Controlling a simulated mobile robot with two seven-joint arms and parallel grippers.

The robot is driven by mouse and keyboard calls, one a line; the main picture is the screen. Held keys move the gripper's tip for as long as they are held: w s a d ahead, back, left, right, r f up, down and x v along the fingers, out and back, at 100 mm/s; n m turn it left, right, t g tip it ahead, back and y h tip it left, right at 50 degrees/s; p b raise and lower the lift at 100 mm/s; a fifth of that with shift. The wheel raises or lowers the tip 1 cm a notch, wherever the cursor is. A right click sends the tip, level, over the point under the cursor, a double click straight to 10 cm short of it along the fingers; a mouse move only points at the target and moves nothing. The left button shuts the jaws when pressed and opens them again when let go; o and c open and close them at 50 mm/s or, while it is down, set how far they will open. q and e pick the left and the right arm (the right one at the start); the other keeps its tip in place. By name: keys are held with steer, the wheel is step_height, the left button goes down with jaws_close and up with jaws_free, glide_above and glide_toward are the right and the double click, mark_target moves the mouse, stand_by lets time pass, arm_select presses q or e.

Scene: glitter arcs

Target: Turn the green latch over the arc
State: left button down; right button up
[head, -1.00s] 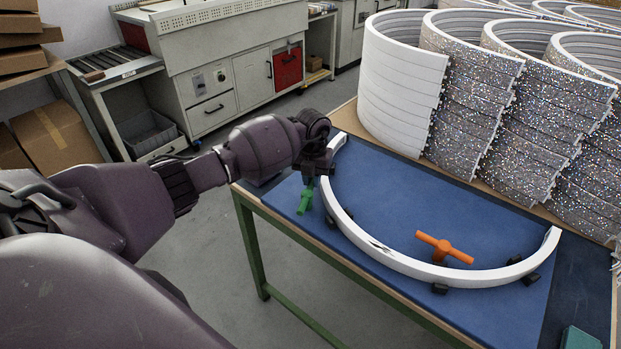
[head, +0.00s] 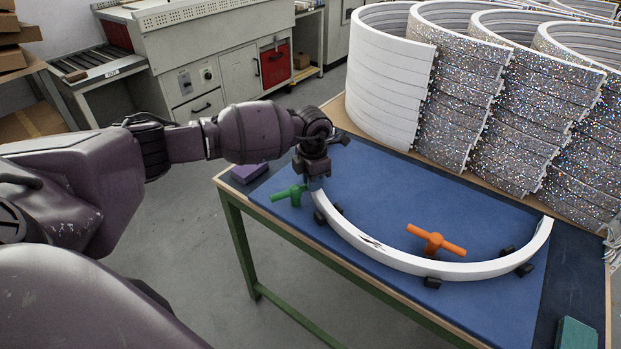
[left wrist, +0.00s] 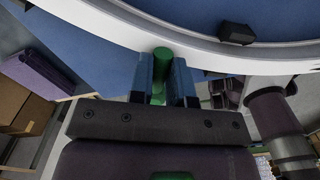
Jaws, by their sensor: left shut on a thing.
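The green latch (head: 285,195) is at the left end of the white arc (head: 400,260), on the blue work surface. Its visible arm points left, away from the arc. My left gripper (head: 312,182) is over the latch from above and hides part of it and the arc's end. In the left wrist view the two fingers (left wrist: 166,85) are shut on the green latch (left wrist: 160,64), whose bar reaches the edge of the white arc (left wrist: 110,25). Whether it lies over the arc I cannot tell. My right gripper is not in view.
An orange latch (head: 436,241) stands at the arc's inner side. Black blocks (head: 432,283) sit along the arc. A purple block (head: 248,173) lies at the table's left corner, a teal block (head: 577,334) at the right. Stacked glitter arcs (head: 480,90) stand behind.

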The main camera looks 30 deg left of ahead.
arm_select(q)
steer(key=shift+s+d+m, duration=0.2)
steer(key=shift+d+m, duration=0.1)
steer(key=shift+m, duration=0.7)
steer(key=c, duration=1.1)
jaws_free()
step_height(320, 180, up, 11)
steer(key=shift+f+p, duration=0.1)
steer(key=shift+p, duration=0.3)
steer(key=shift+d, duration=0.1)
